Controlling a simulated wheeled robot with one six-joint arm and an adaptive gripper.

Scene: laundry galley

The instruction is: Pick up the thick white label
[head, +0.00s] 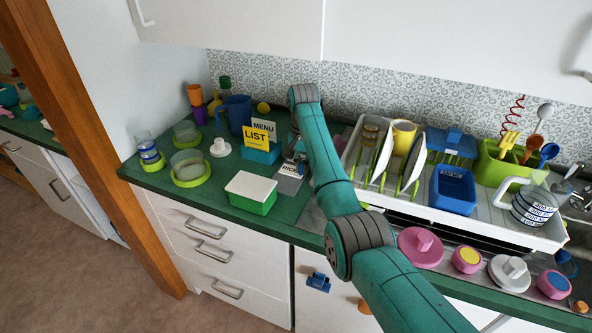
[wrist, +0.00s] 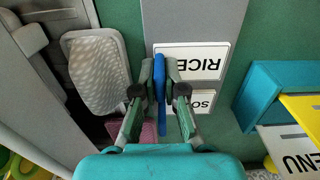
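A white label reading "RICE" (wrist: 190,62) lies flat on a grey board (wrist: 200,22) in the wrist view, just right of my fingertips. A second white label, its text starting "SO" (wrist: 202,103), lies beside it, partly hidden by my right finger. The "RICE" label also shows in the head view (head: 290,170). I cannot judge the thickness of either label. My gripper (wrist: 160,75) is above the board's left edge, its fingers close together on a thin blue strip (wrist: 159,62). Neither label is between the fingers. In the head view my gripper (head: 296,152) is largely hidden by my arm.
A teal box with yellow "LIST" (head: 256,135) and white "MENU" (head: 264,128) cards stands behind left of the board. A white-lidded green tub (head: 250,192) is in front. The dish rack (head: 365,190) stands to the right. A grey mesh-like item (wrist: 97,75) is left of the fingers.

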